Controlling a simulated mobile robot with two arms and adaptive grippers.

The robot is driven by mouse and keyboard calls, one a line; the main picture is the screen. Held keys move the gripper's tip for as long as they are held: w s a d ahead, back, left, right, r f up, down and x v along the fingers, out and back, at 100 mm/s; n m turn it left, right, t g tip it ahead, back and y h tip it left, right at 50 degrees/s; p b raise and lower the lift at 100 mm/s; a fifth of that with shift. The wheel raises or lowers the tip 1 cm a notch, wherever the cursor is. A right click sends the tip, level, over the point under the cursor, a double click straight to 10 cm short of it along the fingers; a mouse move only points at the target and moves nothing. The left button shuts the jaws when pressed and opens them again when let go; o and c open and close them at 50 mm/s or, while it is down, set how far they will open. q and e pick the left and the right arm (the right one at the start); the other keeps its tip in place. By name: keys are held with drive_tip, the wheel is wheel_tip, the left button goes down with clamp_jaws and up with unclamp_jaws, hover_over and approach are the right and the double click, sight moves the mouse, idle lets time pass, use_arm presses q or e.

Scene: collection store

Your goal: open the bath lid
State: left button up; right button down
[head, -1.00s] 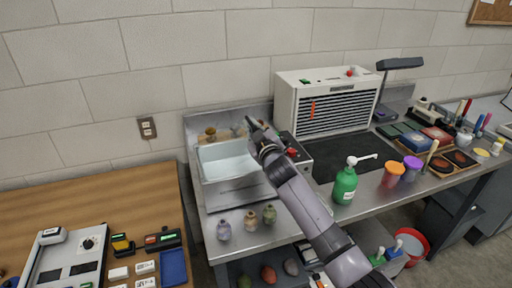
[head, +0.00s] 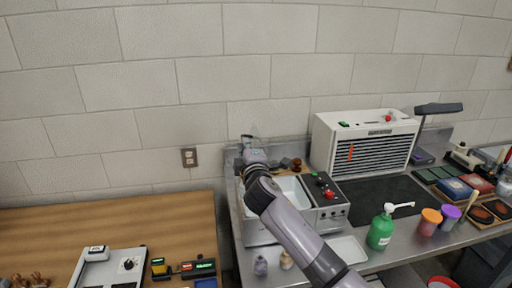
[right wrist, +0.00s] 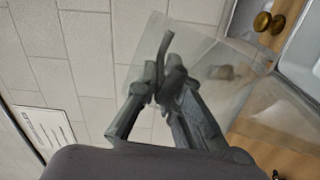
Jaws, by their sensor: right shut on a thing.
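The bath (head: 257,232) is a metal tank with a white basin. It stands on the steel bench, partly hidden behind my right arm. My right gripper (head: 248,146) is above its back left part. In the right wrist view my right gripper (right wrist: 163,80) is shut on a dark curved handle on the clear bath lid (right wrist: 222,98). The lid is a transparent sheet, tilted up close to the wall, with the bath's inside (right wrist: 302,38) showing beyond it. My left gripper is not in view.
A control box (head: 325,205) with a red knob adjoins the bath on the right. A white vented unit (head: 365,145) stands behind it. The wall is close behind.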

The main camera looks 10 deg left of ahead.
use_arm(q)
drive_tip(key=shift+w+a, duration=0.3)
use_arm(e)
drive_tip(key=a, duration=0.1)
drive_tip(key=a+n, duration=0.1)
drive_tip(key=s+a, duration=0.1)
drive_tip(key=shift+f+n, duration=0.3)
drive_tip(key=shift+n, duration=0.1)
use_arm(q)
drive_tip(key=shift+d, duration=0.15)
use_arm(e)
drive_tip(key=shift+d, duration=0.1)
drive_tip(key=c, duration=1.9)
unclamp_jaws()
drive_tip(key=shift+c, duration=0.2)
drive_tip(key=shift+o, duration=1.2)
drive_tip(key=shift+d+r, duration=0.1)
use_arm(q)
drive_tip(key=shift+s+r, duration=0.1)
use_arm(e)
drive_tip(key=v, duration=1.2)
drive_tip(key=shift+r, duration=0.15)
